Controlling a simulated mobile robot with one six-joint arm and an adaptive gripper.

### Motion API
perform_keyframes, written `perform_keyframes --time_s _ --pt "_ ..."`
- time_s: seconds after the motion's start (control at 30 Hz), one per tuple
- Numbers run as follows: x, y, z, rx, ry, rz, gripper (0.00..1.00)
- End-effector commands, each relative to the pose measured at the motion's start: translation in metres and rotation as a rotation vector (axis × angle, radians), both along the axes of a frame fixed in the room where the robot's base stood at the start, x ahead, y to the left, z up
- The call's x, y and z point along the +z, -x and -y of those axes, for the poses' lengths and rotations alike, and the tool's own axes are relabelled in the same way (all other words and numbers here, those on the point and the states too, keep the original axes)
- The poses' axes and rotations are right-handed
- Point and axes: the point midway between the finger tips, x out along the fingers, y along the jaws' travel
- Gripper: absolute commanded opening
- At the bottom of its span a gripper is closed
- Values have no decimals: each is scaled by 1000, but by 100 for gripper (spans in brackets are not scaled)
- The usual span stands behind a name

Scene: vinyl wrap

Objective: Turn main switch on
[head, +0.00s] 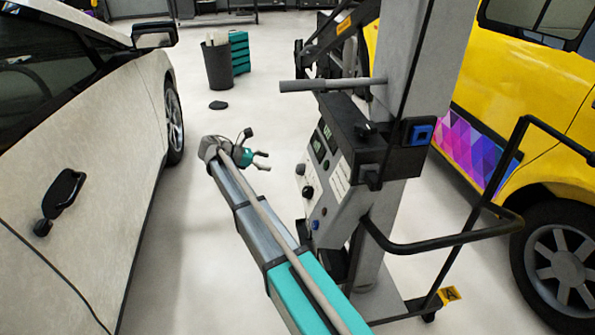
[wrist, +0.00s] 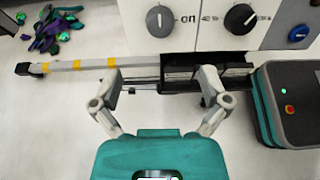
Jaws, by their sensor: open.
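A control panel (head: 322,180) with dark knobs and small displays faces my gripper from the right in the head view. In the wrist view, a dark rotary knob (wrist: 160,20) sits beside a mark that looks like "ON" (wrist: 187,18). A larger dark knob (wrist: 240,18) and a blue round button (wrist: 298,33) are further right. I cannot tell for sure which is the main switch. My gripper (head: 262,160) is open and empty, apart from the panel. In the wrist view its spread fingers (wrist: 160,74) are below the panel's lower edge.
A black bent handle bar (head: 440,245) sticks out from the machine's column. A white car (head: 100,180) stands left and a yellow vehicle (head: 510,100) right. A dark bin (head: 217,66) stands behind. In the wrist view, a dark-and-teal box (wrist: 290,100) is at right.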

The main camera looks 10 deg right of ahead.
Motion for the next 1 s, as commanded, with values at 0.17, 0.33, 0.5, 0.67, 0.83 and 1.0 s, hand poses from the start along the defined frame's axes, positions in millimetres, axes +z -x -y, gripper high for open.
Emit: perform_keyframes --time_s 0.17,0.33,0.5,0.67,0.83,1.0 --pt "-13 1 25 0 0 0 96" --pt "-24 1 49 1 0 0 96" --pt "-33 1 71 1 0 0 96" --pt "-39 1 88 1 0 0 96" --pt "-42 1 98 3 0 0 96" --pt "-43 0 101 4 0 -1 96"
